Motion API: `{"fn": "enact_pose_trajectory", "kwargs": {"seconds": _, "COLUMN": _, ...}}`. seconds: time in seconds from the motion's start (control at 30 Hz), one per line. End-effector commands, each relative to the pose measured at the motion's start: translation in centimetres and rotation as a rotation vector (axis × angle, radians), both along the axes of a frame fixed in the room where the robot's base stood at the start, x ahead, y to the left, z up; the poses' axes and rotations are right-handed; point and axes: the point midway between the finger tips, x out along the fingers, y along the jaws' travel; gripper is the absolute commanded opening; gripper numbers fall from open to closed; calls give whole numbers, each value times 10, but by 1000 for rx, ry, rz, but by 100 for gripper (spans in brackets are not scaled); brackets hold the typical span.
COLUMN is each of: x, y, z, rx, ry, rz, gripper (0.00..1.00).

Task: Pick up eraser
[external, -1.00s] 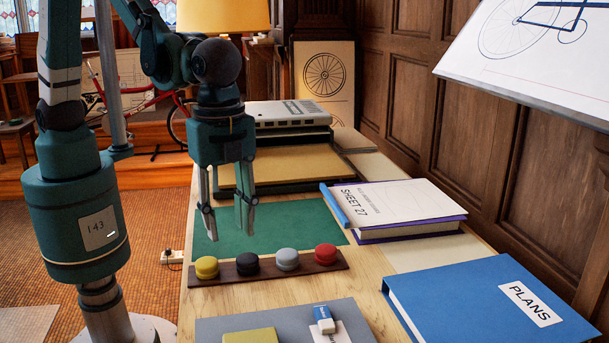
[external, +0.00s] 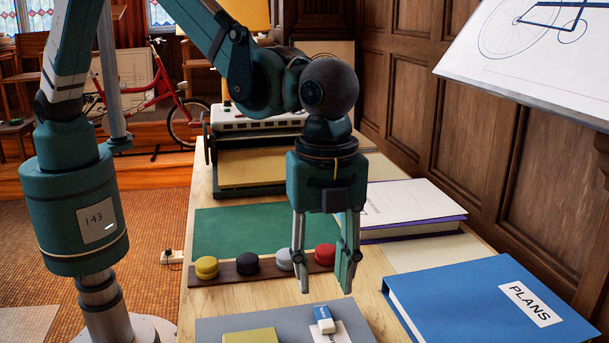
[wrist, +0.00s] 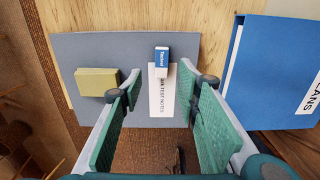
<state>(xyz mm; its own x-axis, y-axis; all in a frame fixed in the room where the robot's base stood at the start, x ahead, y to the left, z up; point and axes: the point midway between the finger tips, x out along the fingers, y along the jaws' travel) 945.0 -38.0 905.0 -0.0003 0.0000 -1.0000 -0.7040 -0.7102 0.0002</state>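The eraser (external: 324,319) is a small white block with a blue sleeve. It lies on the grey board at the front of the table, at the top end of a white printed card. In the wrist view the eraser (wrist: 161,60) shows ahead of and between my open fingers, with the card (wrist: 162,95) below it. My gripper (external: 326,286) points down, open and empty, above the board and a little behind the eraser in the external view. Its fingers do not touch the eraser. My gripper also shows in the wrist view (wrist: 168,85).
A yellowish block (wrist: 97,82) lies left of the eraser on the grey board (wrist: 90,47). A blue PLANS binder (external: 490,300) lies to the right. A dark strip (external: 222,271) with several coloured round knobs is behind. A green mat (external: 240,229) lies beyond.

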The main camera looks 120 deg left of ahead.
Motion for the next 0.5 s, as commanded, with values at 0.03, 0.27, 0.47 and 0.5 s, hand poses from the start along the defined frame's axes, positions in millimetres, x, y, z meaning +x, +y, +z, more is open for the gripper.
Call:
{"fn": "enact_pose_trajectory", "kwargs": {"seconds": 0.03, "x": 2, "y": 0, "z": 0, "rx": 0, "ry": 0, "rz": -3, "gripper": 33}}
{"fn": "enact_pose_trajectory", "kwargs": {"seconds": 0.27, "x": 2, "y": 0, "z": -1, "rx": 0, "ry": 0, "rz": -5, "gripper": 33}}
{"fn": "enact_pose_trajectory", "kwargs": {"seconds": 0.47, "x": 2, "y": 0, "z": -4, "rx": 0, "ry": 0, "rz": -5, "gripper": 33}}
{"fn": "enact_pose_trajectory", "kwargs": {"seconds": 0.5, "x": 3, "y": 0, "z": -7, "rx": 0, "ry": 0, "rz": -5, "gripper": 33}}
